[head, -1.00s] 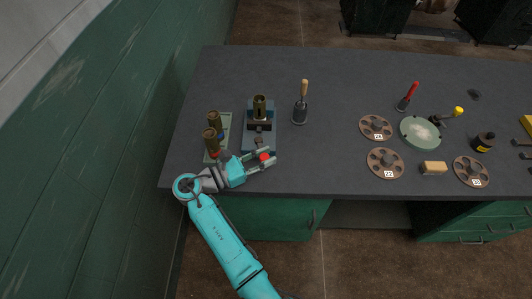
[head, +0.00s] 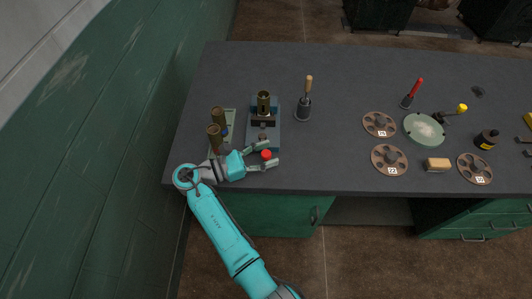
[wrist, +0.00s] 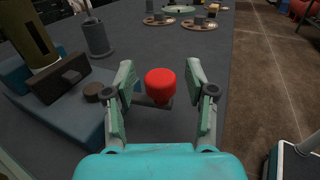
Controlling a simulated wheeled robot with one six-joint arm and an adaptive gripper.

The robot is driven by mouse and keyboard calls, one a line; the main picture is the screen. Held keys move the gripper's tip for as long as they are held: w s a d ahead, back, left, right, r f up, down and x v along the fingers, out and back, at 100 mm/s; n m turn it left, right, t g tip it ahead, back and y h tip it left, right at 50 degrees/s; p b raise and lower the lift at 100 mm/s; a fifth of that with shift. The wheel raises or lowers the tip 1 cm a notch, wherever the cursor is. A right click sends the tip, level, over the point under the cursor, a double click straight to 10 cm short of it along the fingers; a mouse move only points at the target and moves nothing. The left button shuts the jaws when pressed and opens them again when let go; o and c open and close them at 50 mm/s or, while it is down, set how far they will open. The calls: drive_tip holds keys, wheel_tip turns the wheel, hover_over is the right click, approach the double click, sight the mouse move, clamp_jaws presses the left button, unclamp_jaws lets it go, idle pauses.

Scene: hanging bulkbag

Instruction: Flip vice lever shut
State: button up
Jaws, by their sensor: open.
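The vice (head: 263,133) is a blue-grey block near the left end of the bench, with a brass shell case (head: 263,103) upright in it. Its lever ends in a red knob (head: 266,154) at the vice's front. My gripper (head: 269,155) is open, with its two fingers on either side of the red knob. In the wrist view the red knob (wrist: 160,85) sits between the open fingers (wrist: 162,90), with a gap on both sides. A short dark lever arm (wrist: 150,101) shows under the knob. Contact with the fingers is not visible.
Brass cases (head: 215,136) stand on a green tray (head: 229,128) left of the vice. A wooden-handled tool in a dark holder (head: 304,108) stands to its right. Brown discs (head: 379,124) and a green dish (head: 424,129) lie farther right. Bare bench lies between.

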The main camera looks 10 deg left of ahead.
drive_tip(key=v, duration=1.2)
idle(0.4)
